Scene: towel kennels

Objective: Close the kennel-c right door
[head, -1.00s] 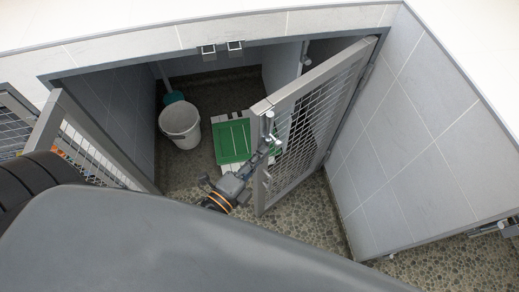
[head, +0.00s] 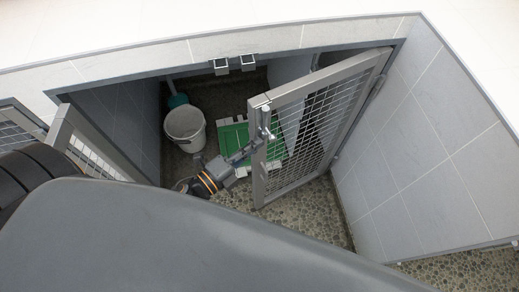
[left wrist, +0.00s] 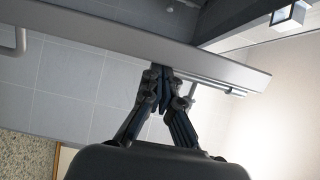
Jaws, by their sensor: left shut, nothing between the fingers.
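The right door (head: 262,160) of the kennel is a grey frame with wire mesh. It stands open, hinged at the right side of the opening, with its free edge swung outward. A latch handle (head: 265,122) sits on its free edge. My left gripper (head: 257,145) is at this free edge, beside the frame and below the handle. In the left wrist view the left gripper's fingers (left wrist: 165,82) are together and empty, close against a grey frame bar (left wrist: 110,40); I cannot tell whether they touch it. My right gripper is not in view.
The left door (head: 90,145) stands open at left. Inside the kennel are a white bucket (head: 185,125) and a green mat (head: 236,140). A tiled wall (head: 430,150) bounds the right. Pebbled floor (head: 300,215) is clear before the door.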

